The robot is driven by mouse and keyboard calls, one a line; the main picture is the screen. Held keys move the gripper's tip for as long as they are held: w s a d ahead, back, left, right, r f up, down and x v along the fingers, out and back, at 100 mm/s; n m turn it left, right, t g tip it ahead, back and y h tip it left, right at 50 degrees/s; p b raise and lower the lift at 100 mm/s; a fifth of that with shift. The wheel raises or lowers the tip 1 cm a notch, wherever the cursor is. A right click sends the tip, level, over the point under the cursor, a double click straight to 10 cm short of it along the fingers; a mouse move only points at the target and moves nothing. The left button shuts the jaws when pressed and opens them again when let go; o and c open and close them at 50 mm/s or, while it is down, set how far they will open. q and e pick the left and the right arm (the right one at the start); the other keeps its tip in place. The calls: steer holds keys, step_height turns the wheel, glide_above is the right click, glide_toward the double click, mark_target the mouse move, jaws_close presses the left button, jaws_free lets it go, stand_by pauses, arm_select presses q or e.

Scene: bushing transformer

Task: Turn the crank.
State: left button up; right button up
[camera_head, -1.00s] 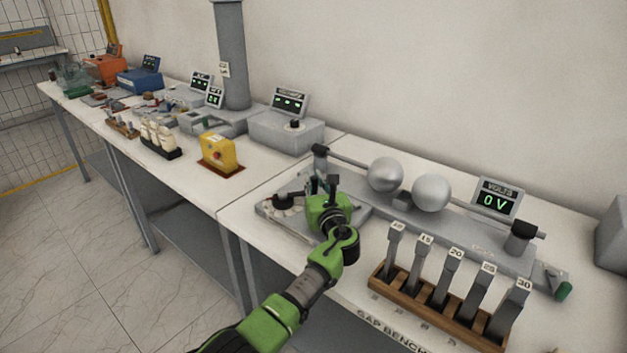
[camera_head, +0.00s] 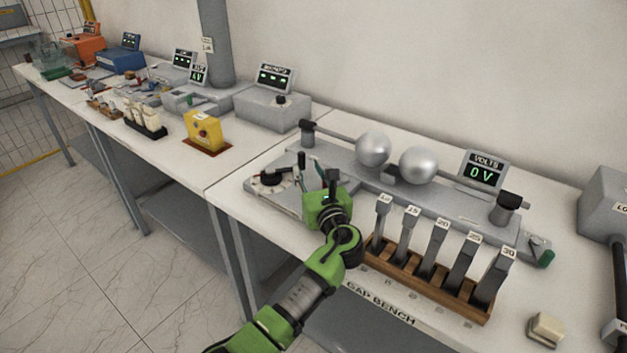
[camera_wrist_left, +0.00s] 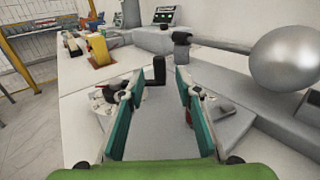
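A black upright handle (camera_head: 301,160), which looks like the crank's grip, stands on a grey plate (camera_head: 256,190) at the left end of the gap bench. A black round knob over a pale dial (camera_head: 270,177) is left of it. My left gripper (camera_head: 324,170) is just right of the handle, open and empty. In the left wrist view its teal-padded fingers (camera_wrist_left: 158,88) are spread, and the black handle (camera_wrist_left: 159,68) shows in the gap, seemingly just beyond the tips. My right gripper is out of view.
Two metal spheres (camera_head: 419,166) and a display reading 0 V (camera_head: 483,174) stand behind my gripper. A wooden rack (camera_head: 414,271) of numbered gauges is to its right. A yellow box (camera_head: 204,132) sits on the left table.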

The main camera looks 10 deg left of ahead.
arm_select(q)
steer(key=shift+v, duration=2.2)
